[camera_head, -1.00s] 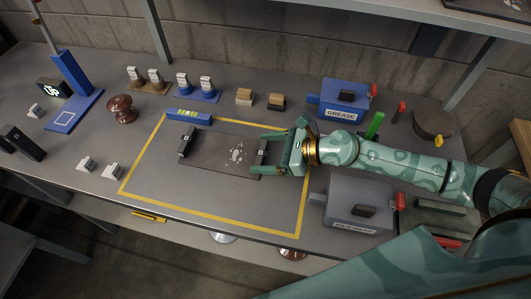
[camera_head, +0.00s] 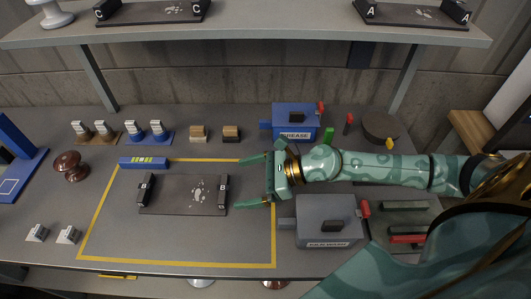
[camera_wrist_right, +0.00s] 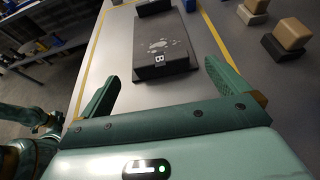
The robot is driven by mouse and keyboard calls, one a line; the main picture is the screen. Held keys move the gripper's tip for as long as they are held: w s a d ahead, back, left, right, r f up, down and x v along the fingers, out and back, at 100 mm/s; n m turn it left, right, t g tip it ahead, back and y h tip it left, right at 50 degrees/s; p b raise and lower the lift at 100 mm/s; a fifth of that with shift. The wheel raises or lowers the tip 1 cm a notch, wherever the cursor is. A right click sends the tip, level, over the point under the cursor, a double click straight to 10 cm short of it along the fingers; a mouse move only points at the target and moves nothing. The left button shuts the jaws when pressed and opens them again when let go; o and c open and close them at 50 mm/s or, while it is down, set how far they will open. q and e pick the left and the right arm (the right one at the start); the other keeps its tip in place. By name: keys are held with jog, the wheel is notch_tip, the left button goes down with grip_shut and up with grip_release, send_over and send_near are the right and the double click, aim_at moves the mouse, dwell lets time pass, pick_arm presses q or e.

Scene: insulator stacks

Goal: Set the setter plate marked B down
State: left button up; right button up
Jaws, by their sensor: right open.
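The setter plate marked B (camera_head: 180,197) is a dark plate with pale specks and a black block at each end. It lies flat on the grey table inside the yellow outline. Its right end block (camera_head: 222,194) faces my right gripper (camera_head: 238,183), which is open and empty just right of the plate, apart from it. In the right wrist view the plate (camera_wrist_right: 165,46) lies ahead of the open fingers (camera_wrist_right: 160,75), with the letter B on its near block. My left gripper is not in view.
A blue level (camera_head: 143,163) lies by the outline's back left corner. A blue GREASE box (camera_head: 296,122) and a grey box (camera_head: 325,222) stand near my right arm. The shelf (camera_head: 250,38) above bears plates marked C (camera_head: 150,13) and A (camera_head: 412,14).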

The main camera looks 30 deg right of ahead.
jog(key=v, duration=0.6)
jog(key=shift+s+d+r, duration=0.15)
jog(key=shift+s+d, duration=0.05)
jog(key=shift+s, duration=0.05)
